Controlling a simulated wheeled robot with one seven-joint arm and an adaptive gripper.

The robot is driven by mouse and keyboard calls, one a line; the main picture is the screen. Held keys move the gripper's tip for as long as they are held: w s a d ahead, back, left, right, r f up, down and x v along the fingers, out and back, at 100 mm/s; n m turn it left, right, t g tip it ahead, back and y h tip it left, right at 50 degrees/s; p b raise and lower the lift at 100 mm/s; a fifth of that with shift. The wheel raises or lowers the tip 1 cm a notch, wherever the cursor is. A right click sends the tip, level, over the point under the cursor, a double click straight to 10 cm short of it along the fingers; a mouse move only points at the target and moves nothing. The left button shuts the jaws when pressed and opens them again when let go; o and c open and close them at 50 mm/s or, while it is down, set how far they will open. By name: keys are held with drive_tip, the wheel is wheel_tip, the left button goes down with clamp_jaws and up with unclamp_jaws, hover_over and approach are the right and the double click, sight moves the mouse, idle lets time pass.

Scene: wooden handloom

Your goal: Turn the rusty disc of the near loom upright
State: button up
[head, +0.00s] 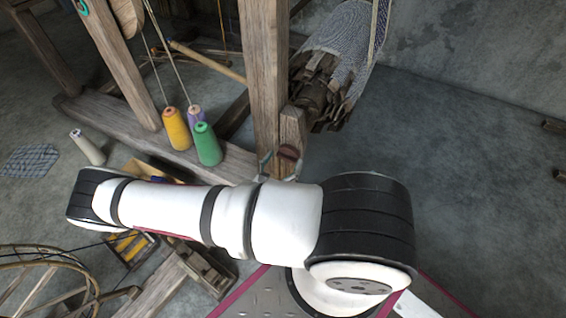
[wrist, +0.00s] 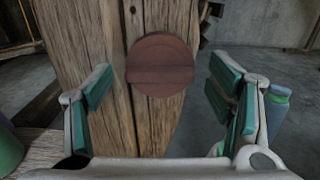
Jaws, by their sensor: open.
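The rusty disc (wrist: 160,65) is a round red-brown plate on the face of a wooden upright of the loom. In the wrist view a raised bar runs across it, about level. My gripper (wrist: 160,100) is open, with one green-padded finger to the left of the disc and one to the right, both apart from it. In the head view the disc (head: 289,152) shows small on the short wooden post (head: 292,130), just beyond my arm. My arm hides most of my gripper there.
Yellow, purple and green thread cones (head: 207,145) stand on the loom's lower beam (head: 130,130), left of the post. A cloth roll (head: 335,60) hangs at upper right. A spinning wheel (head: 40,280) lies near lower left.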

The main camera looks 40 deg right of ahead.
drive_tip(key=shift+c, duration=0.2)
drive_tip(key=c, duration=1.1)
drive_tip(key=shift+n, duration=0.3)
drive_tip(key=n+p, duration=0.2)
drive_tip(key=n, duration=0.1)
drive_tip(key=shift+w+r, duration=0.1)
drive_tip(key=n+p, duration=0.2)
drive_tip(key=n, duration=0.7)
drive_tip(key=shift+w+a+f+n, duration=0.1)
drive_tip(key=shift+f+n, duration=0.1)
drive_tip(key=shift+n, duration=0.1)
drive_tip(key=n, duration=0.4)
drive_tip(key=shift+f+n, duration=0.15)
drive_tip(key=shift+n, duration=0.15)
